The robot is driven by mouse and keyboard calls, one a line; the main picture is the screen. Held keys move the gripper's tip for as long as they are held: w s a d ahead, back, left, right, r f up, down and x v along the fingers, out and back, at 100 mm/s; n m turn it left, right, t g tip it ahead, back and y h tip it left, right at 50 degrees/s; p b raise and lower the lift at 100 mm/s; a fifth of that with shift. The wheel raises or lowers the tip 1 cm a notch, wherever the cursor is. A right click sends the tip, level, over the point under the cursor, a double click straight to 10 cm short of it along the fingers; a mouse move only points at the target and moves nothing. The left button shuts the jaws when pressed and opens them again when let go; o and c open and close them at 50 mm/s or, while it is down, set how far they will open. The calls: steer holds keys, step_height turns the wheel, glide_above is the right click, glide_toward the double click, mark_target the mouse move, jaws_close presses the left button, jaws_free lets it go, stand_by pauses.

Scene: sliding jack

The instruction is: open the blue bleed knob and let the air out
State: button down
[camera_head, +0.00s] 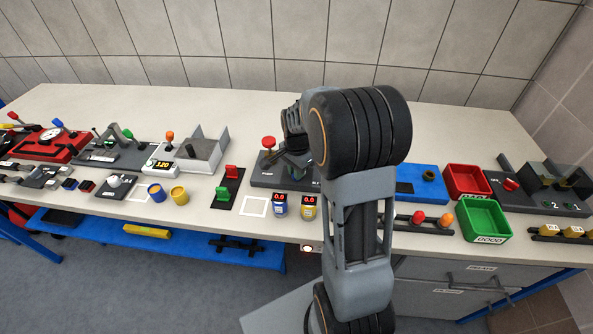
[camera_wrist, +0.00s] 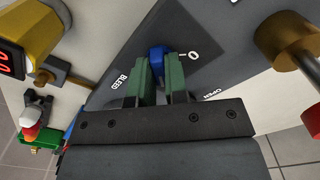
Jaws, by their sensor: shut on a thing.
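The blue bleed knob (camera_wrist: 156,57) shows in the wrist view on a dark grey plate (camera_wrist: 205,50). Lettering reading BLEED and OPEN and a white O mark lie around it. My gripper (camera_wrist: 161,72) has its two green fingers shut on the knob, one on each side. Much of the knob is hidden between the fingers. In the head view my arm covers the knob and the gripper. Part of a dark grey base (camera_head: 266,181) and a red knob (camera_head: 269,142) show to the left of my arm.
In the wrist view a brass fitting (camera_wrist: 285,38) stands at the upper right and a yellow gauge (camera_wrist: 35,38) at the upper left. In the head view red (camera_head: 466,181) and green (camera_head: 484,220) bins stand to the right. The bench back is clear.

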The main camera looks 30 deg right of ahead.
steer(key=shift+w+r+m, duration=0.1)
steer(key=shift+m, duration=0.6)
steer(key=c, duration=1.1)
jaws_free()
steer(key=shift+c, duration=0.2)
step_height(320, 180, up, 14)
steer(key=s+a+f+n+t, duration=0.1)
steer(key=s+a+n+t, duration=0.1)
steer(key=s+a+n, duration=0.2)
steer(key=s+a+f+n+t, duration=0.1)
steer(key=s+a+n, duration=0.4)
steer(key=s+n, duration=0.6)
steer(key=shift+a+f+n+t, duration=0.3)
steer(key=shift+f+n+t, duration=0.1)
steer(key=shift+f+n, duration=0.3)
